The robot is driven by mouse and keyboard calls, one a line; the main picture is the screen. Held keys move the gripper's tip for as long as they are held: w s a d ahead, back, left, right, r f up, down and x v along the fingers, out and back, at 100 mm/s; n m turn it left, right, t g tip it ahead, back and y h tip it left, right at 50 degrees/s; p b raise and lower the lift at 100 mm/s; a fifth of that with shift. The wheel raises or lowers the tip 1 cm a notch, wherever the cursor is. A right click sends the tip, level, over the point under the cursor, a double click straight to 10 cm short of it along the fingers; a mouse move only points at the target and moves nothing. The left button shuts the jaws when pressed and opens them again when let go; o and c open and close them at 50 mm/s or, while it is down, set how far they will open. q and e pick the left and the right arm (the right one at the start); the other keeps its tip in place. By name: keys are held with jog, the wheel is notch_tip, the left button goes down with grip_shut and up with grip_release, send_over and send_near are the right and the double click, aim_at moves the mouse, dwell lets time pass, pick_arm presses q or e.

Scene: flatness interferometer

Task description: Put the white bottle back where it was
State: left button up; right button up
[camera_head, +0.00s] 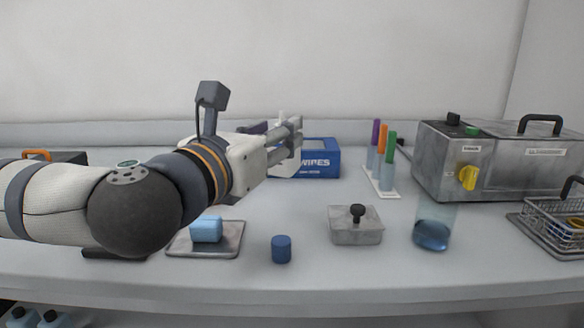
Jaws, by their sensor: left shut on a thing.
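My left gripper (295,138) reaches in from the left above the back part of the bench and points right, in front of the blue wipes box. It is shut on a white object that appears to be the white bottle (288,167). The fingers hide most of it, and only pale parts show around them. I cannot tell whether its base touches the bench. My right gripper is not in view.
On the bench (330,275) are a blue wipes box (318,160), capped tubes in a stand (381,180), a metal bath (495,160), a wire basket (555,220), a glass beaker (434,228), a lidded box (356,230), a blue cylinder (281,249) and a tray with a blue block (206,229).

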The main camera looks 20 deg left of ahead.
pick_arm(q)
jog(key=w+f, duration=0.2)
jog(key=f, duration=0.1)
jog(key=w+a+f+b, duration=0.1)
jog(key=w+f, duration=0.1)
jog(key=f, duration=0.2)
jog(key=w+a+f+b, duration=0.1)
jog(key=w+f, duration=0.1)
jog(key=f, duration=0.2)
jog(key=shift+w+f, duration=0.15)
jog(key=shift+w, duration=0.2)
jog(key=shift+f, duration=0.2)
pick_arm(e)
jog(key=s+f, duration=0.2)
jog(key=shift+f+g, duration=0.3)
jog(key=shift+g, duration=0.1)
pick_arm(q)
jog(key=shift+f, duration=0.25)
jog(key=o, duration=1.2)
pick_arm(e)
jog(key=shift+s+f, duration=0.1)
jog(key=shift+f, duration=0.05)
